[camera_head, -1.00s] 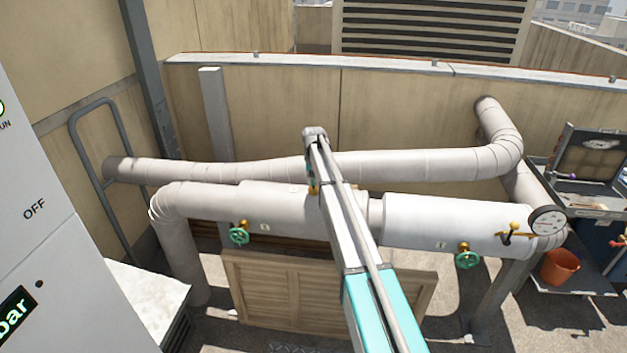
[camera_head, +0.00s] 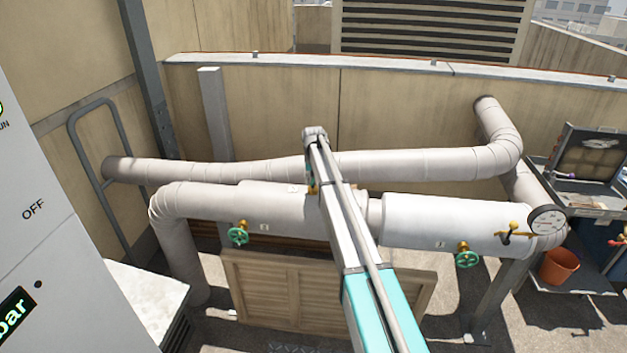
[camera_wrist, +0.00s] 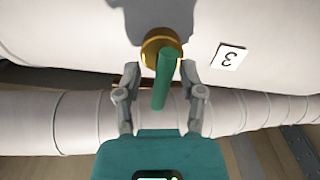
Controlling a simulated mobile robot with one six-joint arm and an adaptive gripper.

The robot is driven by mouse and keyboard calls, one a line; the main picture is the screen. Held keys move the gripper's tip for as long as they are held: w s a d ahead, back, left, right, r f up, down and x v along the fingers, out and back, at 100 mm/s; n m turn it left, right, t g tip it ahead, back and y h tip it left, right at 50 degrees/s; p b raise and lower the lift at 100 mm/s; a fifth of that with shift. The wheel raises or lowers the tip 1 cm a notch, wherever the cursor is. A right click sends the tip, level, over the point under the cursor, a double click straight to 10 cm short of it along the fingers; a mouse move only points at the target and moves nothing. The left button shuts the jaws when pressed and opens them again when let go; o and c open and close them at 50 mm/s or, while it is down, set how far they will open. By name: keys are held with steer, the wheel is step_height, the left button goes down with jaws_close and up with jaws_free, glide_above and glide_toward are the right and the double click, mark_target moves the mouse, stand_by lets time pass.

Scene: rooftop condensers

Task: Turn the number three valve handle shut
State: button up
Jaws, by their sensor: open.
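In the wrist view, a green handle (camera_wrist: 163,82) shows as a narrow bar on a brass collar (camera_wrist: 158,44), set on a white pipe (camera_wrist: 75,35). A tag with an upside-down 3 (camera_wrist: 229,57) is on the pipe to its right. My gripper (camera_wrist: 160,75) is open, one finger on each side of the handle, with gaps visible on both sides. In the head view my arm hides this spot; two other valves with green wheels, left (camera_head: 238,236) and right (camera_head: 467,259), sit on the lower pipe. Their tags are too small to read.
A second pipe (camera_head: 420,165) runs behind the lower one. A wooden panel (camera_head: 265,290) stands below. A cart (camera_head: 580,285) with an orange bucket (camera_head: 559,266) is at the right.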

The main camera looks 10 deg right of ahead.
steer(key=shift+m, duration=0.3)
steer(key=shift+m, duration=1.4)
steer(key=m, duration=0.3)
steer(key=shift+m, duration=0.4)
steer(key=shift+r+p, duration=0.35)
steer(key=shift+p, duration=0.05)
step_height(320, 180, up, 13)
steer(key=p, duration=1.3)
steer(key=s+f+b, duration=0.3)
steer(key=s, duration=0.7)
steer(key=s+f+n+b, duration=0.1)
steer(key=s+f+b, duration=0.1)
steer(key=s, duration=0.8)
steer(key=s+f+n+b, duration=0.1)
steer(key=s+f+b, duration=0.2)
steer(key=s, duration=0.7)
steer(key=shift+s+f+b, duration=0.2)
steer(key=shift+f+b, duration=0.15)
steer(key=shift+a, duration=0.1)
steer(key=s+n, duration=0.6)
steer(key=s, duration=0.9)
